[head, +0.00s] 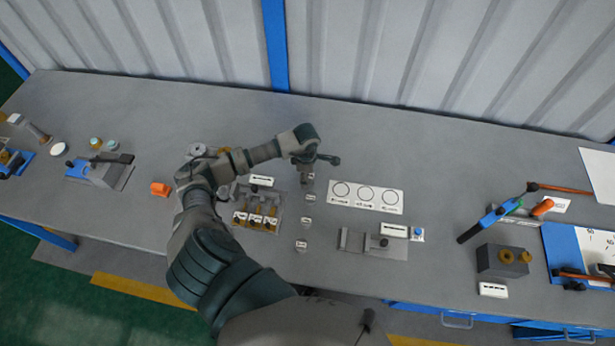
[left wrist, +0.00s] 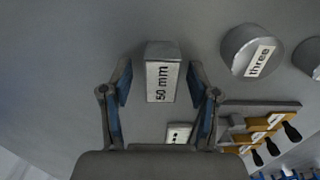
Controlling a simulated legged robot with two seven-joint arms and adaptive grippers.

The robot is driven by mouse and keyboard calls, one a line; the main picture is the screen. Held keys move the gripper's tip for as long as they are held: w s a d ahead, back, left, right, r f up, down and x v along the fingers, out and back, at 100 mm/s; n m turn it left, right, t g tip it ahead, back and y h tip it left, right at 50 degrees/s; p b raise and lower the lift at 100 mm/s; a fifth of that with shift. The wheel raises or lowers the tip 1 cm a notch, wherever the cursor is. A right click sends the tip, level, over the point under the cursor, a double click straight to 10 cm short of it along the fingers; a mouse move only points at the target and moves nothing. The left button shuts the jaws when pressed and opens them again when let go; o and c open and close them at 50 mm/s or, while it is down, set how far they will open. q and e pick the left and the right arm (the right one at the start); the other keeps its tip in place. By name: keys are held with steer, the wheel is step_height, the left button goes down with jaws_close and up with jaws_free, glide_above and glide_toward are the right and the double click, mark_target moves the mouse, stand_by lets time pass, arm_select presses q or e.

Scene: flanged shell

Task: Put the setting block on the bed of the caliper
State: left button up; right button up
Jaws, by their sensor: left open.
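The setting block (left wrist: 161,76) is a grey block with a white "50 mm" label, standing on the bench in the left wrist view. My left gripper (left wrist: 160,82) is open, with one finger on each side of the block and gaps visible between. In the head view the left gripper (head: 313,168) is low over the bench, and the arm and hand mostly hide the block. The caliper (head: 372,243) is a flat grey fixture with a raised jaw at its left end, to the right and nearer. Its bed looks empty. My right gripper is out of view.
A grey cylinder labelled "three" (left wrist: 249,50) stands close by. A white card with three circles (head: 366,196) lies behind the caliper. A grey block with brass parts (head: 503,261) is at the right.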

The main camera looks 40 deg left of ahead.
arm_select(q)
jaws_close()
